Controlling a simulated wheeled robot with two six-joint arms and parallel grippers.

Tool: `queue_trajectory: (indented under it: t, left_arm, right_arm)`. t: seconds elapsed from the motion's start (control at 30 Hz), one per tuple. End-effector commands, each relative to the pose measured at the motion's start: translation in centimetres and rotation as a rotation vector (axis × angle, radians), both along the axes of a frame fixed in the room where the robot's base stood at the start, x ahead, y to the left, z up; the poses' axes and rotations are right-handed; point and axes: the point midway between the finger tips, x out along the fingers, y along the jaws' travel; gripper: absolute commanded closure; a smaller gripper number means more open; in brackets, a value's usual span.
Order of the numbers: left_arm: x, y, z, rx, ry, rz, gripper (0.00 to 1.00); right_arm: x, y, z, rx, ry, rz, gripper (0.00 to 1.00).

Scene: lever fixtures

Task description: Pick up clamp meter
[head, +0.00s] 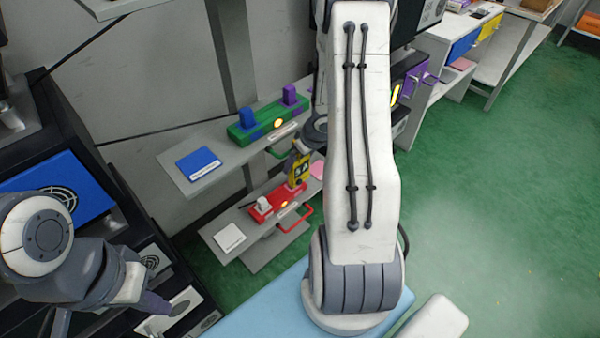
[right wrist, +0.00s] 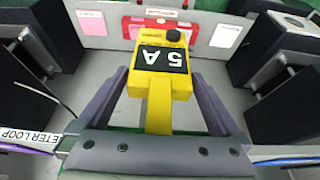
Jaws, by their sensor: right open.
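The clamp meter (head: 299,169) is yellow with a black display, standing upright by the red lever fixture in the head view. In the right wrist view the clamp meter (right wrist: 160,85) appears upside down, its display reading "5 A". My right gripper (right wrist: 160,76) is open, with one purple finger on each side of the meter; I cannot tell whether they touch it. In the head view my right arm hides most of that gripper. My left gripper (head: 152,303) is at the lower left, far from the meter; its jaw opening is unclear.
The red lever fixture (head: 291,196) sits on a low shelf. Above it, a green fixture (head: 262,127) with blue and purple levers stands on another shelf beside a blue plate (head: 198,164). Dark equipment with a blue panel (head: 60,190) stands left. Green floor (head: 500,200) is open at right.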

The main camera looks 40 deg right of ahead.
Motion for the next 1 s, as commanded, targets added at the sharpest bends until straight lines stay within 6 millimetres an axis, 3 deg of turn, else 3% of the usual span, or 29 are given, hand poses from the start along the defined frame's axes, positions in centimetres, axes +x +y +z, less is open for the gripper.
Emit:
queue_trajectory:
  t: [0.17,0.2,0.4,0.43,0.47,0.77,1.0]
  left_arm:
    - [0.0,0.0,0.0,0.000,0.000,0.000,1.00]
    - [0.0,0.0,0.1,0.000,0.000,0.000,1.00]
    - [0.0,0.0,0.1,0.000,0.000,0.000,1.00]
    - [0.0,0.0,0.1,0.000,0.000,0.000,1.00]
    - [0.0,0.0,0.1,0.000,0.000,0.000,1.00]
    - [0.0,0.0,0.4,0.000,0.000,0.000,1.00]
    - [0.0,0.0,1.3,0.000,0.000,0.000,1.00]
  right_arm:
    - [0.1,0.0,0.0,-0.001,-0.001,0.000,0.00]
    - [0.1,0.0,0.1,-0.001,-0.001,0.000,0.04]
    - [0.1,0.0,0.1,-0.001,-0.001,0.000,0.80]
    - [0.1,0.0,0.1,-0.002,-0.001,-0.001,0.82]
    - [0.1,0.0,0.1,-0.002,-0.001,-0.001,0.92]
    - [-0.3,-0.1,0.6,-0.002,-0.002,-0.002,0.92]
    - [-2.9,-0.4,2.6,-0.002,-0.001,-0.006,0.92]
